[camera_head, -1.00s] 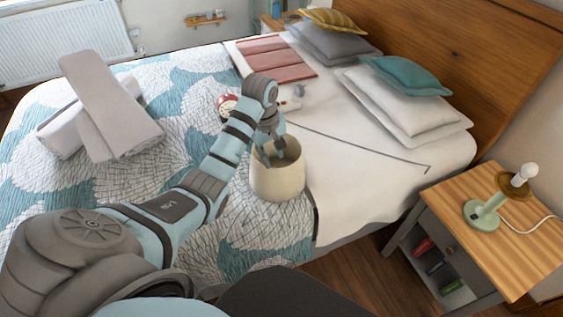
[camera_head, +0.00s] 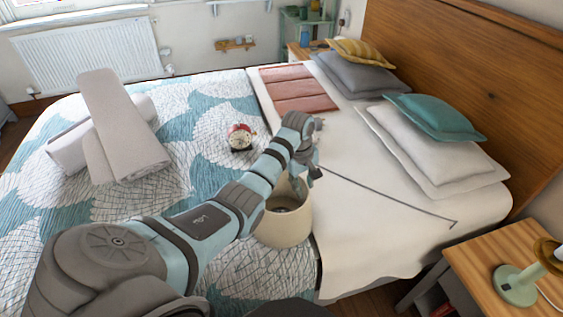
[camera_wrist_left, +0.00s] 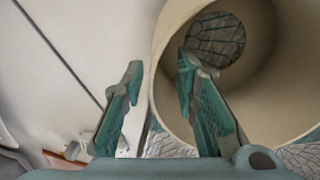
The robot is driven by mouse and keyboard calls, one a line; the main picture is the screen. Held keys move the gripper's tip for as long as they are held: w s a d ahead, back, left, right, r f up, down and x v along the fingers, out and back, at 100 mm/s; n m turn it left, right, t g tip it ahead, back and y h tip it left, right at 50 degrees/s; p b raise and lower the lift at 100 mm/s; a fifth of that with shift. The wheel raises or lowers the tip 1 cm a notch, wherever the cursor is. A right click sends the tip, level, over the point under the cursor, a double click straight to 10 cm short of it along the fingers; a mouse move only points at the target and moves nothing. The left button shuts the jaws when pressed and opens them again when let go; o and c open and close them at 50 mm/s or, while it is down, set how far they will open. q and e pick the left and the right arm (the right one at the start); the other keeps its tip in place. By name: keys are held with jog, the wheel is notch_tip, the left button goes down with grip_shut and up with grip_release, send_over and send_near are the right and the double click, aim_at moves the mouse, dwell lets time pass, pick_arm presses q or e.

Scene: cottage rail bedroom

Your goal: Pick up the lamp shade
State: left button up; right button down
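The lamp shade (camera_head: 283,228) is a cream, open-topped drum standing on the bed, partly behind my left arm. It also shows in the left wrist view (camera_wrist_left: 285,95), where I look into its opening and see the bed cover's pattern at the bottom. My left gripper (camera_head: 307,177) is at its right rim. In the left wrist view my left gripper (camera_wrist_left: 160,85) is open, with the near rim between its fingers: one finger on the opening's side, the other outside. I see no clear contact. My right gripper is out of view.
A nightstand (camera_head: 480,250) with the green lamp base (camera_head: 513,285) is at the lower right. Rolled towels (camera_head: 125,130) and a red alarm clock (camera_head: 240,138) lie on the bed. Pillows (camera_head: 430,150) lie by the headboard (camera_head: 490,75). White bedding right of the shade is mostly clear.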

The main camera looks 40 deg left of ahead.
aim_at(305, 195)
pick_arm(q)
jog(key=f, duration=0.2)
jog(key=w+f+b, duration=0.1)
jog(key=f, duration=0.1)
jog(key=shift+d, duration=0.15)
jog(key=shift+s, duration=0.15)
grip_shut()
jog(key=shift+r, duration=0.1)
